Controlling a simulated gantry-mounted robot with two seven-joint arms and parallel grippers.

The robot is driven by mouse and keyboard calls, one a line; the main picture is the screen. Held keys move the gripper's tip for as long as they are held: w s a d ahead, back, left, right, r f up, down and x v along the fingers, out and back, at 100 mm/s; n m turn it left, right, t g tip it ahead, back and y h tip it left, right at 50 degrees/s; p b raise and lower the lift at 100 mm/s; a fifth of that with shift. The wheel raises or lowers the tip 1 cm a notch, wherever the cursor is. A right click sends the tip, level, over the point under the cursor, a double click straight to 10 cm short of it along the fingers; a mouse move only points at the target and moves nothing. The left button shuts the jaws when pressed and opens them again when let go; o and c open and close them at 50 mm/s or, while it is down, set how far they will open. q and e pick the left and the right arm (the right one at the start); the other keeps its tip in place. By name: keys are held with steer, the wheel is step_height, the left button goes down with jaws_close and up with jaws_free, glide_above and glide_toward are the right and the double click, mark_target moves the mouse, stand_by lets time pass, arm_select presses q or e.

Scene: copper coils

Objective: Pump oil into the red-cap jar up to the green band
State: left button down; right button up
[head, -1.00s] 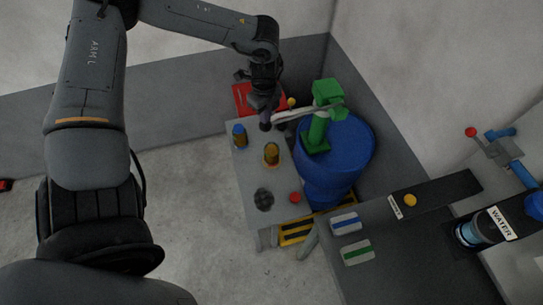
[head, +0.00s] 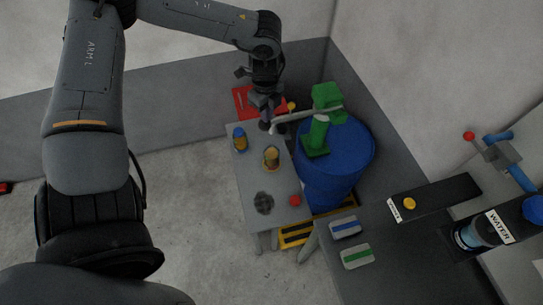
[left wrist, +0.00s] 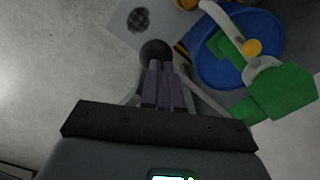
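A green hand pump (head: 318,132) stands on a blue drum (head: 350,155), its pale spout (head: 305,116) reaching left over the table. My left gripper (head: 264,112) is above a dark round knob (head: 264,126). In the left wrist view, my purple fingers (left wrist: 161,66) are close together, their tips overlapping this knob (left wrist: 154,48); I cannot tell whether they touch. An amber jar (head: 271,158) stands near the spout's end; its fill level is unclear. A blue-capped jar (head: 239,142) stands to its left. A small red round piece (head: 295,201) lies nearer. My right gripper is out of view.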

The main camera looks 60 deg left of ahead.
arm_select(q)
step_height(320, 180, up, 15)
steer(key=w+p, duration=0.1)
steer(key=p, duration=0.6)
steer(key=shift+w+d+f+p, duration=0.2)
steer(key=shift+w+p, duration=0.05)
steer(key=shift+p, duration=0.1)
stand_by(0.4)
